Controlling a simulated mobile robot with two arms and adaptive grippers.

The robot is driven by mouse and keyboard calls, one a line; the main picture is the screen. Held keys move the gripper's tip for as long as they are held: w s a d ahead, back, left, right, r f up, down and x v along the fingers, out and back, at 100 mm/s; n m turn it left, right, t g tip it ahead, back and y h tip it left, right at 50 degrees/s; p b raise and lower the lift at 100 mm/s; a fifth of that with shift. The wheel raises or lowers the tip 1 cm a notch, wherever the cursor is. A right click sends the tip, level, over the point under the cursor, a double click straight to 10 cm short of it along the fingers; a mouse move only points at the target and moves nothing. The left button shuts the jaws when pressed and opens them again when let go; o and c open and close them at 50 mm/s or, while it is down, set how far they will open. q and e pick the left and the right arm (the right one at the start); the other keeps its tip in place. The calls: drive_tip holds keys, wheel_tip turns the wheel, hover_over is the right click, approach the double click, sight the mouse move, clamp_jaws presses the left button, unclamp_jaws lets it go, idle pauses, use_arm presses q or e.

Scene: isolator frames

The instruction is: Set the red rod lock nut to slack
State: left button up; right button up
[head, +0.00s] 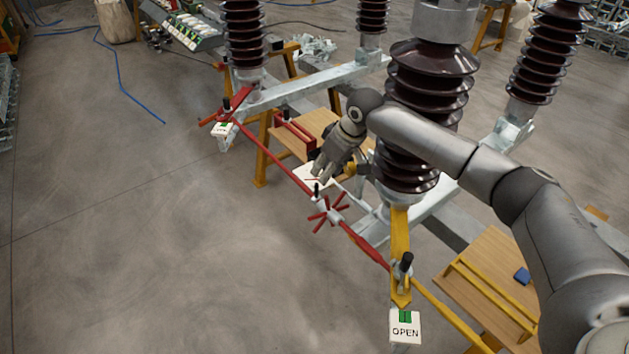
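The red rod (270,157) runs diagonally from the upper left to the lower right in the head view. A pale metal hub with several red spokes (328,215) sits on it near the middle. A small black-topped lever or pin (317,190) stands just above the hub. I cannot tell which of these is the lock nut, or its setting. My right gripper (321,172) points down just above the black top, close to the rod. Whether it touches anything, and the gap between its fingers, cannot be made out. My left gripper is not in view.
Brown ribbed insulators (432,85) stand on grey beams behind the rod. A yellow rod (455,318) continues at lower right, beside an OPEN sign (405,328). Wooden tables (490,275) stand behind. A white plate (306,174) lies by the gripper.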

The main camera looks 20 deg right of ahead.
hover_over(317, 196)
drive_tip(key=f, duration=0.3)
drive_tip(key=s+f, duration=0.1)
drive_tip(key=shift+d+f, duration=0.25)
drive_tip(key=shift+d, duration=0.15)
drive_tip(key=x, duration=0.2)
drive_tip(key=shift+w+f+p, duration=0.25)
drive_tip(key=shift+f+p, duration=0.05)
drive_tip(key=shift+p, duration=0.05)
drive_tip(key=shift+w+a+f, duration=0.15)
drive_tip(key=shift+w+f, duration=0.05)
drive_tip(key=shift+f, duration=0.5)
drive_tip(key=shift+w+f, duration=0.1)
drive_tip(key=shift+f, duration=0.05)
drive_tip(key=c, duration=0.5)
drive_tip(key=shift+c, duration=1.1)
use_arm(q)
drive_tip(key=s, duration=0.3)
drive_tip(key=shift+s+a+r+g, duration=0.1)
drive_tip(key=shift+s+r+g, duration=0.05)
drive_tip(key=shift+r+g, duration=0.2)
use_arm(e)
clamp_jaws()
